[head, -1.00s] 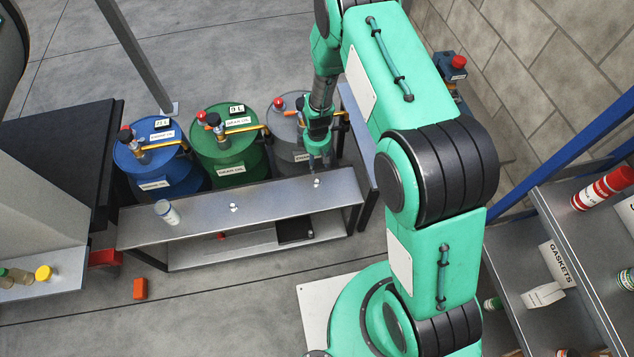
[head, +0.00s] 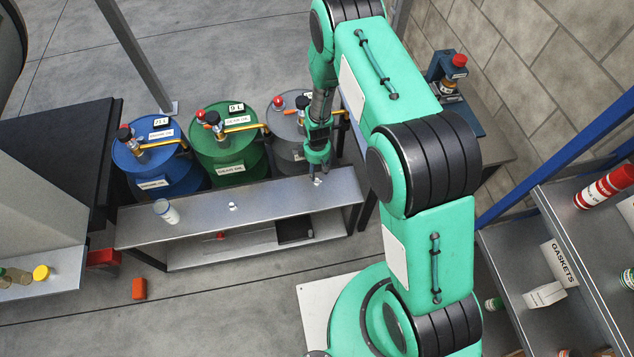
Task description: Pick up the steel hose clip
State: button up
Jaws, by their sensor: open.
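Two small shiny metal pieces lie on the long steel bench top (head: 270,197). One small piece (head: 317,182) is at the right end and another (head: 233,206) is near the middle. They are too small to tell which is the steel hose clip. My gripper (head: 317,172) points down, open, just above or beside the right-hand piece. Its fingers partly cover the view there, and I cannot tell whether they touch the piece.
A white bottle (head: 166,211) lies at the bench's left. Behind the bench stand a blue drum (head: 160,165), a green drum (head: 225,150) and a grey drum (head: 285,130) with pumps. A shelf with a gaskets box (head: 560,264) is at the right.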

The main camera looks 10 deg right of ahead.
aim_at(317, 180)
jog(key=shift+f, duration=1.1)
jog(key=shift+f+b, duration=0.8)
jog(key=shift+f, duration=1.8)
jog(key=shift+c, duration=0.6)
jog(key=c, duration=0.7)
